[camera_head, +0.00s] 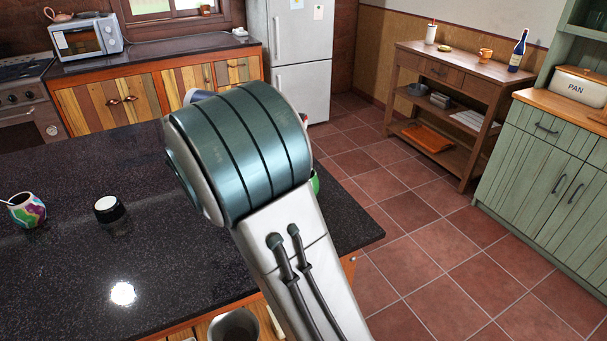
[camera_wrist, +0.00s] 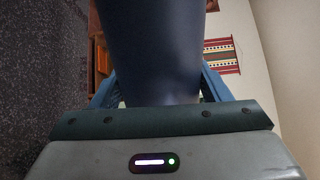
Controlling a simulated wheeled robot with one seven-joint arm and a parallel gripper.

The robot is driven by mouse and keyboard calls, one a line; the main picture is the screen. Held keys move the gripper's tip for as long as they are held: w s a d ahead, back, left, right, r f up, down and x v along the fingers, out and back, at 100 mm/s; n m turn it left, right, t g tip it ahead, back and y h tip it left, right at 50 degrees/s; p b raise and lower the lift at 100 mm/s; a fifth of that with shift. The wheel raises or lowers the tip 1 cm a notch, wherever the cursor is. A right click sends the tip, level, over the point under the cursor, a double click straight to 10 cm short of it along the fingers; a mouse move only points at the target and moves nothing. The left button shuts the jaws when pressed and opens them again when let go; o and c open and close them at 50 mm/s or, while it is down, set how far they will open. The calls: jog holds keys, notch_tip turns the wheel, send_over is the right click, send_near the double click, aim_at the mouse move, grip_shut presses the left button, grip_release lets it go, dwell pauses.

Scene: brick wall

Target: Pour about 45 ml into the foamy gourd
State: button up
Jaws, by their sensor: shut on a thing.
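My gripper (camera_wrist: 158,88) is shut on a smooth dark blue-grey rounded vessel (camera_wrist: 155,40) in the wrist view. The vessel's top and spout are out of frame, and its contents do not show. A multicoloured gourd (camera_head: 28,213) with a metal straw stands upright on the dark counter (camera_head: 60,285) at the far left. A small black cup or jar (camera_head: 109,213) with a whitish top stands to its right. I cannot tell whether either holds foam.
A green thing (camera_head: 315,184) shows partly behind my arm near the counter's right edge. The counter is clear at front left. A grey container (camera_head: 235,326) sits below its front edge. A wooden side table (camera_head: 456,60) stands across the tiled floor.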

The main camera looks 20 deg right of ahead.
jog(key=shift+r, duration=0.4)
dwell(0.4)
